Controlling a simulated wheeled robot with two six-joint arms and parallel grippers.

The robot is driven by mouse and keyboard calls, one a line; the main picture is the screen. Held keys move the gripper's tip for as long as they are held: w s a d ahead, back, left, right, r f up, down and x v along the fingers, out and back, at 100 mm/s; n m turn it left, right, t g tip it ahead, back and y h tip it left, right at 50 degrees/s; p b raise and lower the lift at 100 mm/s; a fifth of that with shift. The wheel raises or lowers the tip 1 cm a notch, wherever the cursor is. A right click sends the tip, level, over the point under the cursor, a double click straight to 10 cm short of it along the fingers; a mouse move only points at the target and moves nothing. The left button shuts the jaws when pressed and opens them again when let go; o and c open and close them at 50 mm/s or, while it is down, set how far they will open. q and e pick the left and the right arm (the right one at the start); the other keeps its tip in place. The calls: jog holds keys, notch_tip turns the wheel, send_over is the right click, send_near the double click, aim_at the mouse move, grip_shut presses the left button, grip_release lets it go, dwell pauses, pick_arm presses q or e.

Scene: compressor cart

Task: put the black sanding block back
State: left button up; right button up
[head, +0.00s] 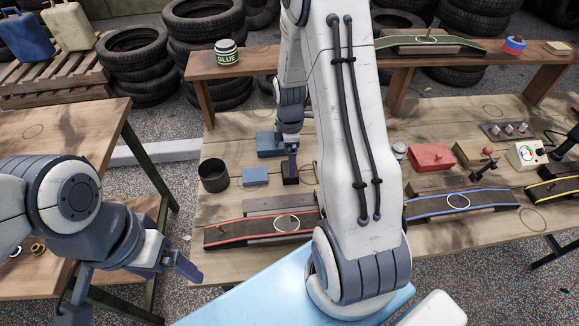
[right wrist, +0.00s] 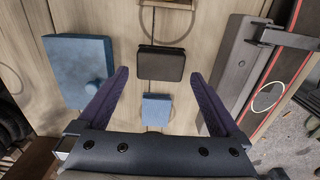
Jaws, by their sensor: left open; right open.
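The black sanding block (right wrist: 161,66) lies flat on the wooden bench (head: 218,150). In the right wrist view it sits between and just ahead of the fingertips of my right gripper (right wrist: 160,76), with a gap on each side. My right gripper is open and empty above it. My left gripper (head: 135,288) is open and empty at the lower left, off the bench.
A small blue block (right wrist: 156,110) lies beside the black block. A larger blue block with a knob (right wrist: 77,70) is to its left. A dark can (head: 213,176) stands left on the bench. A red-edged belt (head: 245,232) runs along the front. A glue can (head: 227,53) stands on the shelf.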

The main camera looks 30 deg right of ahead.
notch_tip(320, 180, up, 7)
dwell(0.3)
notch_tip(320, 180, down, 12)
jog(key=shift+s, duration=0.1)
jog(key=shift+r, duration=1.7)
jog(key=shift+f, duration=0.1)
